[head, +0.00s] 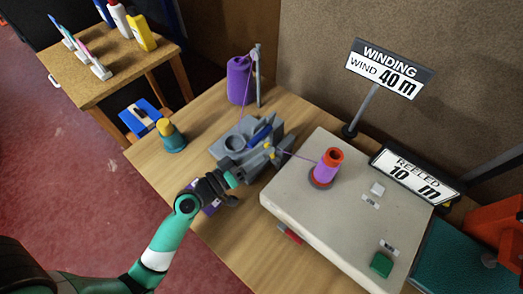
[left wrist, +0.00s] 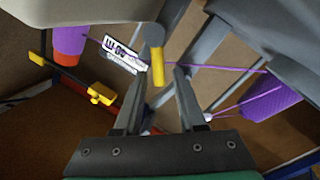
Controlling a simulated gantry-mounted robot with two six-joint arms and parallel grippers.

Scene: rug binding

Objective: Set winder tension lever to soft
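The grey winder tension unit (head: 243,140) stands on the wooden table, with a blue part on top and small yellow parts on its right side. In the left wrist view a lever with a yellow cylindrical end (left wrist: 157,67) and dark round head lies between my left gripper's fingertips (left wrist: 160,70). The fingers are apart, with gaps beside the yellow end. In the head view my left gripper (head: 228,182) is low at the unit's front edge and its fingertips are partly hidden. I cannot read the lever's setting. My right gripper is not in view.
Purple thread runs from the spool (head: 239,80) through the unit to the purple reel (head: 326,168) on the pale winder box (head: 300,203). The box has a green button (head: 381,263). Signs read "WIND 40 m" (head: 388,72) and "REELED 10 m" (head: 413,179). A teal-and-yellow object (head: 172,138) stands left.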

